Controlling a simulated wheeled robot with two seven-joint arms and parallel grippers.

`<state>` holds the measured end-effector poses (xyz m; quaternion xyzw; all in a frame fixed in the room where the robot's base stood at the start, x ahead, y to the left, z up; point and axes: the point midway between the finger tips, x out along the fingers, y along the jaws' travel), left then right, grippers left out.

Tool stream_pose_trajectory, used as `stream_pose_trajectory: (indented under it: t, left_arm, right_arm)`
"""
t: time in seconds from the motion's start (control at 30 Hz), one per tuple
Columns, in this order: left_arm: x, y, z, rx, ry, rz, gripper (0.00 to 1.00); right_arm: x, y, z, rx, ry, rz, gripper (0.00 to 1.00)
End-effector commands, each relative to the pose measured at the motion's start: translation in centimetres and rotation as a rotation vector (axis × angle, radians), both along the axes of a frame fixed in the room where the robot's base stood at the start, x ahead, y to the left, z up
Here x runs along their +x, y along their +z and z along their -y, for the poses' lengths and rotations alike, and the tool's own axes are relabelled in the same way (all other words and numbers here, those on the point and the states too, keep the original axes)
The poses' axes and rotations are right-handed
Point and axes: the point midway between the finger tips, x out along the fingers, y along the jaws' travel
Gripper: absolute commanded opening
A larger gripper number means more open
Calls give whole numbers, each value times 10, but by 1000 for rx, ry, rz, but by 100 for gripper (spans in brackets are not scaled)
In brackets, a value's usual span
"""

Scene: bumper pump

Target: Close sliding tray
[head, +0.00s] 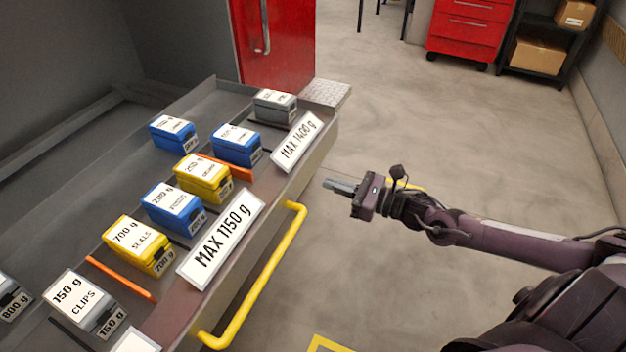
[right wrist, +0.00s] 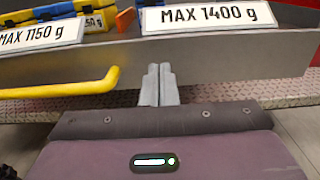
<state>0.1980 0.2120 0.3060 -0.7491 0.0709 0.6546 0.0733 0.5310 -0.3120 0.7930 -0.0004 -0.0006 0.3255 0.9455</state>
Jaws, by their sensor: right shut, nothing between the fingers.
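The sliding tray (head: 321,147) is a grey, shallow tray pulled out on the left side of the head view. Its front edge carries a yellow bar handle (head: 262,285) and white labels reading MAX 1150 g and MAX 1400 g. My right gripper (head: 328,184) is shut and empty, in front of the tray's front face near the handle's far end, apart from the handle. In the right wrist view the shut fingers (right wrist: 158,84) point at the tray front (right wrist: 215,52), with the handle (right wrist: 70,88) to their left. Contact with the front cannot be told. My left gripper is not in view.
Several labelled blue, yellow and grey boxes stand in the tray, including a yellow SEALS box (head: 136,240) and a grey CLIPS box (head: 80,298). Orange and black dividers separate them. A red cabinet (head: 460,30) and a shelf (head: 545,45) stand far back. The floor right of the tray is open.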

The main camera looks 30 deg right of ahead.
Motion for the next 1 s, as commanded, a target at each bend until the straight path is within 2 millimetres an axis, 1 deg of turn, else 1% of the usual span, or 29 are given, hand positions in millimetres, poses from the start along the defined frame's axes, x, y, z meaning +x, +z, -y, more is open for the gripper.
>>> stream_pose_trajectory:
  t: [0.03, 0.2, 0.4, 1.0]
  left_arm:
    - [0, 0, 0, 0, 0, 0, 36]
    - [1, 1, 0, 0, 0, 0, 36]
    - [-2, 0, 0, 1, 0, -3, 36]
    - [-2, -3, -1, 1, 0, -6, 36]
  right_arm:
    - [8, 2, -5, 5, -2, 5, 0]
    - [28, 2, -21, 4, -1, 3, 0]
    - [42, 1, -32, 1, -1, -1, 0]
    - [47, -1, -36, 1, 0, -1, 0]
